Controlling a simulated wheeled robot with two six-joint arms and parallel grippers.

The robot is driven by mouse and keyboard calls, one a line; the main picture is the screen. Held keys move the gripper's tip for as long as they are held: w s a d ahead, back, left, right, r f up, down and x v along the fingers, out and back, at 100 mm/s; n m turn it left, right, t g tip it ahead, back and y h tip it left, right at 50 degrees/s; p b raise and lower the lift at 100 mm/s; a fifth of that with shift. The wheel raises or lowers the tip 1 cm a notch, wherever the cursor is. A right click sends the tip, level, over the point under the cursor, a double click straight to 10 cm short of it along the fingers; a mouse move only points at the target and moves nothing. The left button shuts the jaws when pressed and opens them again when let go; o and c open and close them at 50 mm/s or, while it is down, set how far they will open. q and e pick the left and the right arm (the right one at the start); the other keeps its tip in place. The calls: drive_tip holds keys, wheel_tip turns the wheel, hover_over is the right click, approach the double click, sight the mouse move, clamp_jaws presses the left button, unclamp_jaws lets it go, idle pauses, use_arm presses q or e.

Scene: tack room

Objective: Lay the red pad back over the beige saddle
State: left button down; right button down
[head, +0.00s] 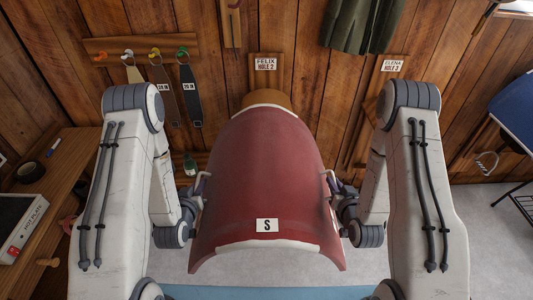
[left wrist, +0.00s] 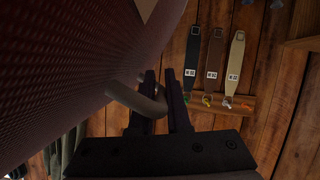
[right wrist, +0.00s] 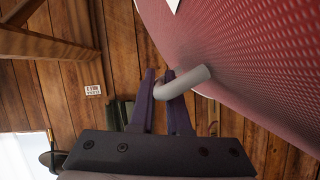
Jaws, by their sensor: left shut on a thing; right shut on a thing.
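The red pad (head: 262,170) is a large curved sheet with a white "S" label, arched in front of me between my arms. My left gripper (head: 199,187) is shut on the pale handle (left wrist: 150,104) at the pad's left side. My right gripper (head: 334,187) is shut on the pale handle (right wrist: 188,81) at its right side. A pale edge shows at the pad's near rim and far end. A tan rounded form (head: 268,98) shows behind the far end, perhaps part of the saddle. The pad hides most of what is under it, so I cannot tell whether it touches the saddle.
Straps (head: 190,95) hang on a wall rack. A green cloth (head: 362,25) hangs at the back. A blue item on a stand (head: 515,112) is at the right. A blue edge (head: 265,292) lies in front.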

use_arm(q)
drive_tip(key=shift+f, duration=0.6)
use_arm(e)
drive_tip(key=shift+f, duration=0.6)
use_arm(q)
drive_tip(key=shift+r, duration=0.1)
use_arm(e)
drive_tip(key=shift+r, duration=0.1)
drive_tip(key=shift+d, duration=0.1)
